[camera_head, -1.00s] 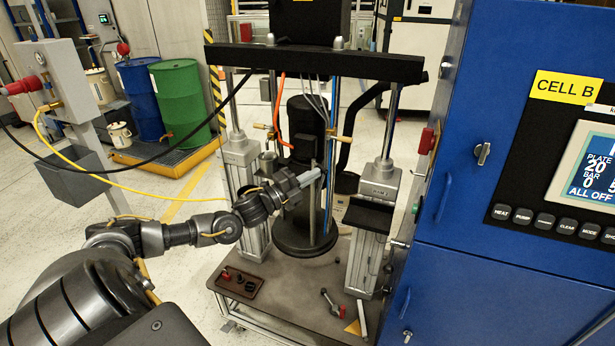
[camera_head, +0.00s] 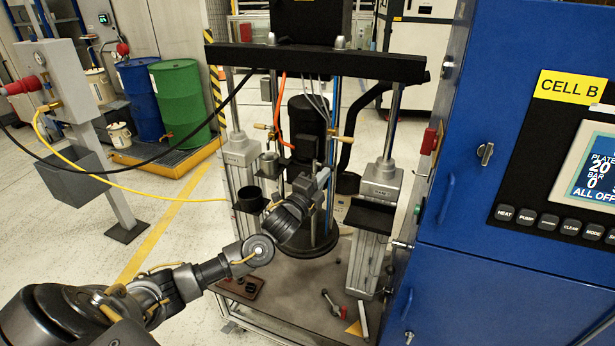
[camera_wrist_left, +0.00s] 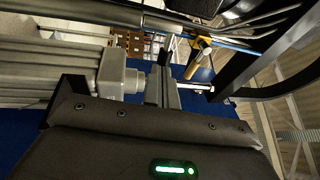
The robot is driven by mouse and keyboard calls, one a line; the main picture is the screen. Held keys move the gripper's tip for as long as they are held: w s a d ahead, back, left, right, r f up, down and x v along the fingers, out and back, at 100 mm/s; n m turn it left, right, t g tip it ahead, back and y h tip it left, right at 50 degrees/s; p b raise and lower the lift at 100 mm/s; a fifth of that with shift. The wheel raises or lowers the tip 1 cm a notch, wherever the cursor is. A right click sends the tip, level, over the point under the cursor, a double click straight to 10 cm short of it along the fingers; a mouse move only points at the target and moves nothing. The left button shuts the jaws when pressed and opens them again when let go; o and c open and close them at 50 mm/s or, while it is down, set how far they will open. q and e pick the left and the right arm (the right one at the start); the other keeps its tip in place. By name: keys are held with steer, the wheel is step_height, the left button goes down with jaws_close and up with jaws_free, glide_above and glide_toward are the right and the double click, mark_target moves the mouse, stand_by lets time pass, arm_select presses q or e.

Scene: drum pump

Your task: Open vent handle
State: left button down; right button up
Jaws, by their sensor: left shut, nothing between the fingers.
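A brass lever (camera_head: 345,139) sticks out to the right of the pump column, below the black crossbeam. It is probably the vent handle, but no label is readable. In the left wrist view a brass handle (camera_wrist_left: 199,66) slants down from a yellow fitting, beyond my fingers. My left gripper (camera_head: 323,177) is shut and empty in front of the pump's lower part, below and left of the lever and apart from it. Its fingers (camera_wrist_left: 165,86) show in the left wrist view. My right gripper is not in view.
The black crossbeam (camera_head: 320,65) spans above the pump. A black cup (camera_head: 250,198) stands on a holder left of my gripper. The blue cabinet (camera_head: 500,285) closes off the right side. A loose lever-shaped part (camera_head: 330,303) lies on the bench plate.

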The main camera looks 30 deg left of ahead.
arm_select(q)
steer(key=shift+w+d, duration=0.15)
steer(key=shift+w, duration=0.15)
steer(key=shift+w+r, duration=0.1)
steer(key=shift+w, duration=0.05)
stand_by(0.3)
steer(key=shift+d, duration=0.1)
steer(key=s+d+f, duration=0.1)
steer(key=s, duration=0.5)
steer(key=s+d+f+b, duration=0.1)
steer(key=s+f, duration=0.1)
steer(key=s, duration=0.5)
steer(key=shift+s+d, duration=0.25)
steer(key=shift+d, duration=0.1)
